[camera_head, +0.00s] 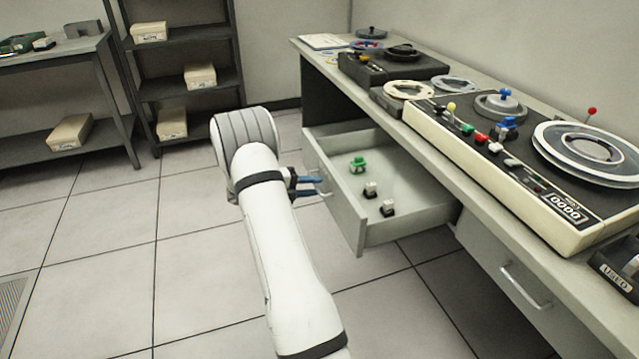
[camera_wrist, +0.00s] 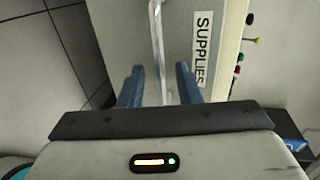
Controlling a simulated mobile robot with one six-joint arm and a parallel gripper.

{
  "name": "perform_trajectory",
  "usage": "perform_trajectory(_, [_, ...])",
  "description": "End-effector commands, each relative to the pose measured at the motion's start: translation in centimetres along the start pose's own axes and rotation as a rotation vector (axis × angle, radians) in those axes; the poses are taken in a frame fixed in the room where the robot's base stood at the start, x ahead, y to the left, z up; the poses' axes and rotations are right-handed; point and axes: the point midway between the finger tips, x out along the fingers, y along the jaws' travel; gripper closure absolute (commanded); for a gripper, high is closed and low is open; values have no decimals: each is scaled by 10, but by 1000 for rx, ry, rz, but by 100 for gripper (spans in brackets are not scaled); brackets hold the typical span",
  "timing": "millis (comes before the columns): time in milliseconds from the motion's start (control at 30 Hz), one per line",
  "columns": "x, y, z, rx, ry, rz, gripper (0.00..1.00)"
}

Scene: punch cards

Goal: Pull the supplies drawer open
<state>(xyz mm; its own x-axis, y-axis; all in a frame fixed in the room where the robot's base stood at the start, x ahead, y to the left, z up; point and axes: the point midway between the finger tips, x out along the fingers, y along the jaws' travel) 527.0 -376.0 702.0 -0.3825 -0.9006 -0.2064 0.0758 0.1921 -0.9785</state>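The supplies drawer (camera_head: 345,200) stands pulled well out from under the desk, its inside in view. In the wrist view its front carries a "SUPPLIES" label (camera_wrist: 203,48). Its metal handle (camera_wrist: 157,35) runs between my two blue fingers. My gripper (camera_head: 309,187) is at the drawer front, with one finger on each side of the handle. It also shows in the wrist view (camera_wrist: 159,86), fingers apart, with visible gaps between them and the bar. Inside the drawer are a green piece (camera_head: 358,165) and two small white-and-black pieces (camera_head: 371,190).
The desk (camera_head: 460,190) carries a tape machine (camera_head: 500,170) with reels and coloured knobs. A second, closed drawer with a handle (camera_head: 526,287) is at the right. Shelves (camera_head: 185,90) with boxes stand at the back left. The tiled floor (camera_head: 110,240) at left is clear.

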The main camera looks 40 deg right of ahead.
Motion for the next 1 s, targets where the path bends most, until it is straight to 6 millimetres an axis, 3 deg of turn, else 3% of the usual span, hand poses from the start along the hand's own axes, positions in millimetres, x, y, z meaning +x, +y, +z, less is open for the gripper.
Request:
perform_trajectory(267, [-6, -1, 1, 2, -4, 0, 69])
perform_trajectory(700, [-70, -1, -2, 1, -2, 0, 69])
perform_trajectory(1000, [-77, 0, -3, 1, 0, -1, 69])
